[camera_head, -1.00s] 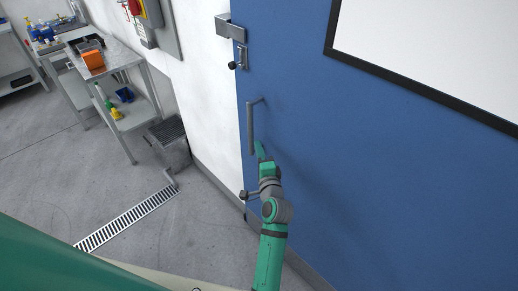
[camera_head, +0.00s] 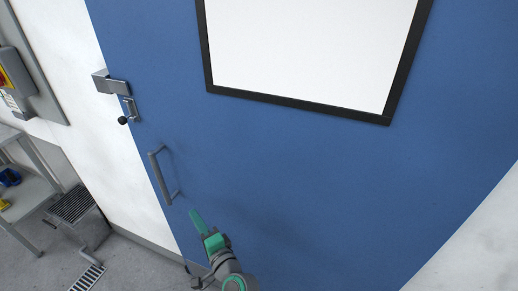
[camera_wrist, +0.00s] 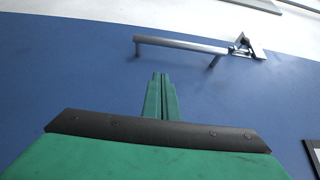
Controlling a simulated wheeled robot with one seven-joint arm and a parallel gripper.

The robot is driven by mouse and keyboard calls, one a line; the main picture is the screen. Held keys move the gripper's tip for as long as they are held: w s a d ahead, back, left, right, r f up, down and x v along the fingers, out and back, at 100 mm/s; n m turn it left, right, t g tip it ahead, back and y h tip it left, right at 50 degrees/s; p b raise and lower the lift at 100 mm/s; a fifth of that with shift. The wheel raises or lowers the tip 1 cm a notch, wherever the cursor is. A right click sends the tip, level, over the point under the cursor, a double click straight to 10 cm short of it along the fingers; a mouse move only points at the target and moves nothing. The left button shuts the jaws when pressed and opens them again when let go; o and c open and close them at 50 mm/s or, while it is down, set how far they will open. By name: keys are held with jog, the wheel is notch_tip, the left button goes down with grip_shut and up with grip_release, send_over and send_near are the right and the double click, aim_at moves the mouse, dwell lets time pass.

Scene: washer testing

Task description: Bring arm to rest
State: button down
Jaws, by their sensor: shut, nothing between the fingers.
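My gripper (camera_head: 197,221) is green with a grey wrist and sits at the lower middle of the head view, in front of a blue door (camera_head: 290,180). Its fingers are together with nothing between them. In the wrist view the closed fingers (camera_wrist: 161,80) point toward the blue door surface. A grey bar handle (camera_head: 160,178) on the door is to the left of and above my gripper in the head view. The handle (camera_wrist: 180,44) also shows beyond the fingertips in the wrist view, apart from them.
A metal latch (camera_head: 110,85) with a black knob sits at the door's left edge. A black-framed white panel (camera_head: 310,50) is on the door above. A metal table (camera_head: 25,190), a grey bin (camera_head: 78,212) and a floor drain (camera_head: 88,278) are at left.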

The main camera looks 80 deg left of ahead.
jog(key=w+d+f+m+t+h, duration=0.1)
jog(key=w+d+f+m+t, duration=0.2)
jog(key=w, duration=0.4)
jog(key=w+d+f+m+t, duration=0.1)
jog(key=w+d+f+t, duration=0.2)
jog(key=w+d+t, duration=0.3)
jog(key=w+d+f+m+t+h, duration=0.1)
jog(key=w+d+f+m+t, duration=0.2)
jog(key=w, duration=0.4)
jog(key=w+d+f+t+h, duration=0.2)
jog(key=w+d+t+h, duration=0.1)
jog(key=d, duration=0.7)
jog(key=w+d+f+t+h, duration=0.2)
jog(key=w+d+t+h, duration=0.15)
jog(key=d, duration=0.65)
jog(key=s+d+r+n+t+h, duration=0.1)
jog(key=s+d+h, duration=0.1)
jog(key=d, duration=0.5)
jog(key=s+d+r+n+t+h, duration=0.1)
jog(key=s+d+r+h, duration=0.1)
jog(key=d, duration=0.6)
jog(key=s+d+r+t+h, duration=0.1)
jog(key=s+d+h, duration=0.3)
jog(key=d, duration=0.3)
jog(key=shift+s+d+r+n, duration=0.15)
jog(key=shift+d+r+n, duration=0.15)
jog(key=shift+r+n, duration=0.1)
jog(key=shift+d+h, duration=0.1)
jog(key=shift+h, duration=0.15)
